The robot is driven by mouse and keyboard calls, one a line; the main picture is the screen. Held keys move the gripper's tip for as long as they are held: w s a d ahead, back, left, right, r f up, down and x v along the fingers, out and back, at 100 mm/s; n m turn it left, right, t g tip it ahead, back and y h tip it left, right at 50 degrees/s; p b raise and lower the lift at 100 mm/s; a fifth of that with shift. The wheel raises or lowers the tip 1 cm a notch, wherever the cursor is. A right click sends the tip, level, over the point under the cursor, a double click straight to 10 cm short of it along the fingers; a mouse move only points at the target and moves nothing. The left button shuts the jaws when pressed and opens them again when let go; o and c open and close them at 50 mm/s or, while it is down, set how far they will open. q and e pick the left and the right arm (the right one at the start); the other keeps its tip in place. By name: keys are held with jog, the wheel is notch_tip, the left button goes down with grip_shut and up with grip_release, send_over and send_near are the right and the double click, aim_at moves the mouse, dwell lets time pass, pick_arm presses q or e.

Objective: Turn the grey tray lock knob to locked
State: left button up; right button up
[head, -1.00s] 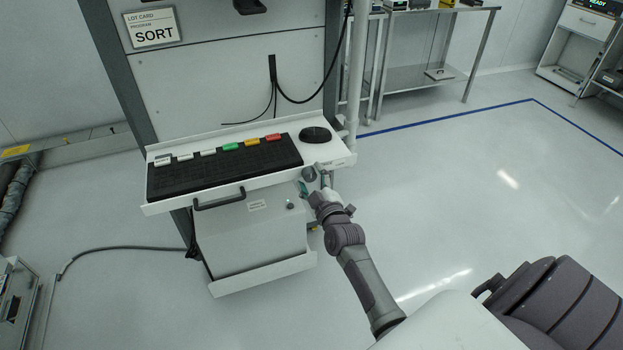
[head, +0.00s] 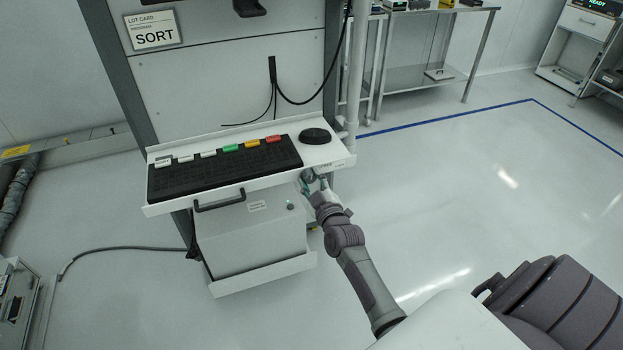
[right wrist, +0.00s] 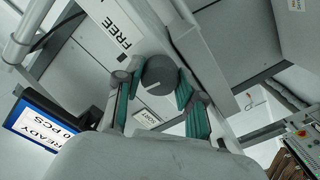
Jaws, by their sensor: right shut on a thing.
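The grey lock knob (right wrist: 160,75) is round and dark, with a short pale mark on its face. It sits at the front right of the white keyboard tray (head: 335,158). A label reading FREE (right wrist: 122,22) is beside it in the right wrist view; no other knob label is clearly readable. My right gripper (head: 314,182) is at the knob, its green-padded fingers on either side of it. In the right wrist view the gripper (right wrist: 158,90) is shut on the knob. In the head view the fingers partly hide the knob. My left gripper is not in view.
A black keyboard (head: 225,168) with coloured keys and a black round puck (head: 315,136) are on the tray. A black handle (head: 220,203) is on its front edge. A white box (head: 250,240) stands below. The floor to the right is open.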

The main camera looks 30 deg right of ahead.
jog(key=m+p, duration=0.1)
jog(key=m, duration=0.2)
jog(key=shift+m, duration=0.3)
jog(key=m, duration=0.4)
jog(key=shift+m+p, duration=0.3)
jog(key=shift+p, duration=0.1)
jog(key=m, duration=0.3)
jog(key=shift+m, duration=0.3)
jog(key=m, duration=0.4)
jog(key=shift+m, duration=0.3)
jog(key=o, duration=1.1)
jog(key=shift+o, duration=0.2)
